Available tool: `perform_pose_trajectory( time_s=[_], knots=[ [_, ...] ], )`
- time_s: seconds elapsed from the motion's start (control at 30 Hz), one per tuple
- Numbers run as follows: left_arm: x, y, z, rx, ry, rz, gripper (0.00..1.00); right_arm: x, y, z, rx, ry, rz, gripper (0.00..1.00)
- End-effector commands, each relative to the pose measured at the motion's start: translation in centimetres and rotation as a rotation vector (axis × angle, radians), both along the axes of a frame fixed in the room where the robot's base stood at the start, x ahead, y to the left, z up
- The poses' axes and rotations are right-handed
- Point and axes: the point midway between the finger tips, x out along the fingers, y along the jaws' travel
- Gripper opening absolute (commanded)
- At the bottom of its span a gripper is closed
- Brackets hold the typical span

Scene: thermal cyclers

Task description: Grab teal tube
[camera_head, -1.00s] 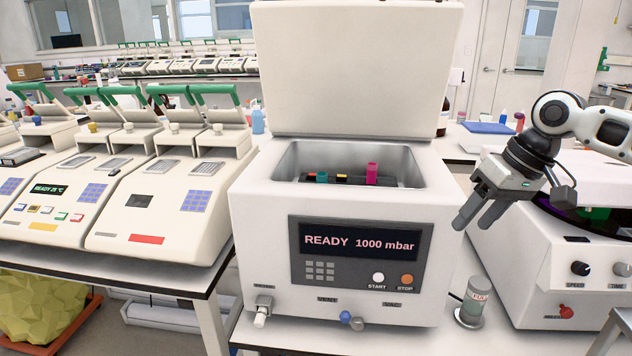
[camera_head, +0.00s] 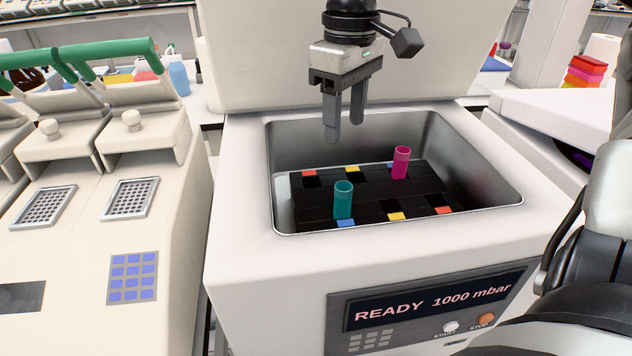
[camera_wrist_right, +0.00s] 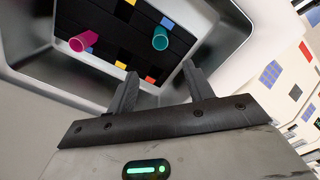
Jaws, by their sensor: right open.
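The teal tube (camera_head: 343,200) stands upright in the black rack (camera_head: 375,197) inside the open chamber of the white vacuum machine (camera_head: 250,200). My right gripper (camera_head: 345,135) hangs above the rack, fingers pointing down, open and empty, above and behind the teal tube and not touching it. In the right wrist view the teal tube (camera_wrist_right: 160,40) is beyond the fingertips (camera_wrist_right: 158,78), near the middle top. A magenta tube (camera_head: 401,162) stands in the rack farther back and to the right; it also shows in the right wrist view (camera_wrist_right: 80,42). My left gripper is not in view.
The chamber's metal walls (camera_head: 470,170) surround the rack. The raised lid (camera_head: 270,60) stands behind my right gripper. Thermal cyclers (camera_head: 150,220) stand at the left. The rack has red, yellow and blue marked squares.

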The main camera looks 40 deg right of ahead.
Motion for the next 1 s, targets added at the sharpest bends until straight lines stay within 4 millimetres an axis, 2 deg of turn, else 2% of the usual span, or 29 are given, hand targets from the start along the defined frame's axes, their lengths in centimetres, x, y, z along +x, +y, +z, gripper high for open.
perform_pose_trajectory(
  time_s=[0.13,0.4,0.67,0.9,1.0],
  knots=[
    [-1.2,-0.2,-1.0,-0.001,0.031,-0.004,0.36,-0.1,0.0,-3.2,0.000,0.008,0.001,0.52],
    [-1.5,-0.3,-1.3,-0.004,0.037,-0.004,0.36,-0.1,-0.1,-8.5,0.001,0.005,0.000,0.52],
    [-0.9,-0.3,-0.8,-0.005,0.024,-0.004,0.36,-0.1,0.0,-10.4,0.000,0.002,0.000,0.52],
    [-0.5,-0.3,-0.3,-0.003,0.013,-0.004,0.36,-0.1,0.0,-13.9,0.000,0.005,-0.001,0.52],
    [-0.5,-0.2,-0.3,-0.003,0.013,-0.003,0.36,-0.1,0.0,-14.8,0.000,0.003,-0.001,0.52]
  ],
)
